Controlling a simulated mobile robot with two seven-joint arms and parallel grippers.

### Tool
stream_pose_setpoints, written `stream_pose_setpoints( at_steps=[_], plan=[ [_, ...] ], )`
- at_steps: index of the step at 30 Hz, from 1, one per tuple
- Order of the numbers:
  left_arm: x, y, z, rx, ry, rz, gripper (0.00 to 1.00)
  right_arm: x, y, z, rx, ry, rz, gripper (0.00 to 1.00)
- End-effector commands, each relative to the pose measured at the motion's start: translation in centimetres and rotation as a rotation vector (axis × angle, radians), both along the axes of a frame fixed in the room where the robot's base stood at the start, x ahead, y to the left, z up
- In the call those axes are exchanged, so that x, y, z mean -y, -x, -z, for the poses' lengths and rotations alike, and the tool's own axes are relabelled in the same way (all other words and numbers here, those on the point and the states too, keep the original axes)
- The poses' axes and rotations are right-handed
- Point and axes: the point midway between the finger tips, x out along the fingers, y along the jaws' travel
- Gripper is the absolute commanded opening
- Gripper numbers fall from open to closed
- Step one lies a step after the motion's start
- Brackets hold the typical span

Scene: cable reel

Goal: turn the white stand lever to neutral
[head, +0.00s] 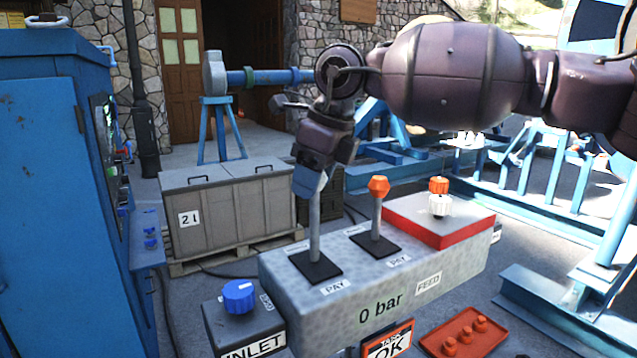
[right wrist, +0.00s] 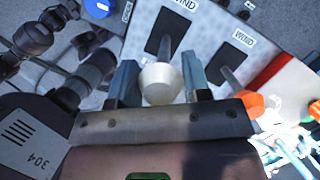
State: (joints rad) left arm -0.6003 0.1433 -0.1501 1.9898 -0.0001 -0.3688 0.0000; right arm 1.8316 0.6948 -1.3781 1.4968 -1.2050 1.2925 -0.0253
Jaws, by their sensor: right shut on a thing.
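The white stand lever rises from a black slotted plate on the grey control stand (head: 350,290). In the head view its shaft (head: 315,225) stands close to upright, with its top hidden by my right gripper (head: 308,185). In the right wrist view its white knob (right wrist: 161,84) sits between the two fingers of my right gripper (right wrist: 160,85), which is shut on it. The plate carries a PAY label at the front and a WIND label at the other end. My left gripper is not seen in the head view.
An orange-knobbed lever (head: 378,187) stands close on the right. Beyond it is a red-edged box (head: 415,222) with an orange and white knob (head: 439,200). A blue knob (head: 239,296) tops the INLET box at the front left. A blue cabinet (head: 60,200) fills the left.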

Motion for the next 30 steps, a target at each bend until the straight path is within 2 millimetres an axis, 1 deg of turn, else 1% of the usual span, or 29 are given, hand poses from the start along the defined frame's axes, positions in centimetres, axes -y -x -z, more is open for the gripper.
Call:
stream_pose_setpoints(
  at_steps=[6,7,11,12,19,23,26,30],
  plan=[
    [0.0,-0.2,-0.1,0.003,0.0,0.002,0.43,0.0,-0.1,0.0,0.003,-0.002,0.001,0.01],
    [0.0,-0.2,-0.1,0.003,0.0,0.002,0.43,0.0,-0.1,0.0,0.003,-0.002,0.002,0.47],
    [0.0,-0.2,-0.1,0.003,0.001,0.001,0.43,0.0,-0.1,0.0,0.002,-0.001,0.001,0.67],
    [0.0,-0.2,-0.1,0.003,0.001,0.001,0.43,0.0,-0.1,0.0,0.002,-0.001,0.001,0.69],
    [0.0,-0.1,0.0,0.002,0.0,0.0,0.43,0.0,0.0,0.0,0.001,-0.001,0.0,0.69],
    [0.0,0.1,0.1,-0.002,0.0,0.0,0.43,0.2,0.0,-0.5,0.002,0.0,0.001,0.69],
    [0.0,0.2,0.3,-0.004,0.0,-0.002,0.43,0.5,0.1,-1.7,0.004,-0.003,0.001,0.69],
    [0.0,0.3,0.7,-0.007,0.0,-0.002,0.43,1.3,0.3,-4.1,0.004,-0.003,0.002,0.69]
  ],
)
